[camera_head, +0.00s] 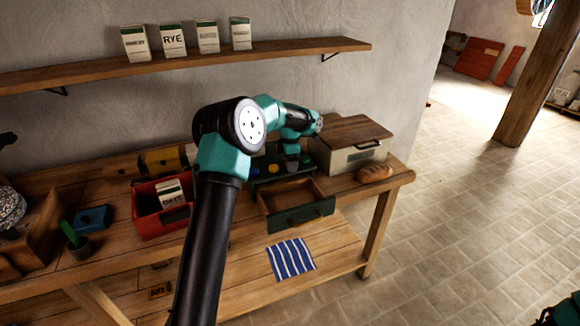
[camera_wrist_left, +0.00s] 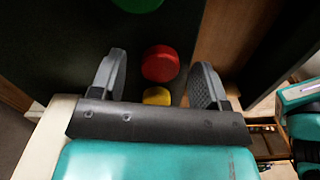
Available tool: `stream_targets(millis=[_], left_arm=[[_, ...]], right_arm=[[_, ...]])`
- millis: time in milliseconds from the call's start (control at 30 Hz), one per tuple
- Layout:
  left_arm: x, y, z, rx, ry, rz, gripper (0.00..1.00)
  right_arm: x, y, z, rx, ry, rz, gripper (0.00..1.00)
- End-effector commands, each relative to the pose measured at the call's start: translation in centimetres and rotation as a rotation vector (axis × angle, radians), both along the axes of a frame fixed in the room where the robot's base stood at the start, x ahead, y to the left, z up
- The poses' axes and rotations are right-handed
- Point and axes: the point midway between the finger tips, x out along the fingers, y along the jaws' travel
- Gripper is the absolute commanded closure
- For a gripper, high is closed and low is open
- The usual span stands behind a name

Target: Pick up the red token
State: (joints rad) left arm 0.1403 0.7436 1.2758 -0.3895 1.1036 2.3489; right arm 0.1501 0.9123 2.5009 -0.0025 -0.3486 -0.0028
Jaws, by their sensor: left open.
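The red token (camera_wrist_left: 160,63) is a round disc on a dark surface in the left wrist view. It lies between the two fingers of my left gripper (camera_head: 292,164), which is open and empty. A yellow token (camera_wrist_left: 156,96) sits just below it in that view, partly hidden by the gripper body. A green token (camera_wrist_left: 138,4) shows at the top edge. In the head view my left gripper hangs over the dark green token stand on the bench, and I cannot make out the red token there. My right gripper is not in view.
An open drawer (camera_head: 295,219) juts out in front of the stand. A wooden-lidded box (camera_head: 352,158) and a bread loaf (camera_head: 375,173) stand to its right. A red bin (camera_head: 146,205) is to its left. A shelf (camera_head: 200,60) with several packets runs above.

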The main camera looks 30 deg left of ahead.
Motion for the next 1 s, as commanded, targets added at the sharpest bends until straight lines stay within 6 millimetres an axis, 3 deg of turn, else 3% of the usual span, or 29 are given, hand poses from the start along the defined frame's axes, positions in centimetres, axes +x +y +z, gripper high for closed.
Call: stream_targets(millis=[500, 1000], left_arm=[[0.01, 0.0, -0.33, 0.001, -0.001, 0.0, 0.31], [0.01, 0.0, -0.32, 0.001, -0.001, 0.0, 0.78]], right_arm=[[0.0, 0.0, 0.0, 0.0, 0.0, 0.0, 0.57], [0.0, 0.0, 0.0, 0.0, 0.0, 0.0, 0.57]])
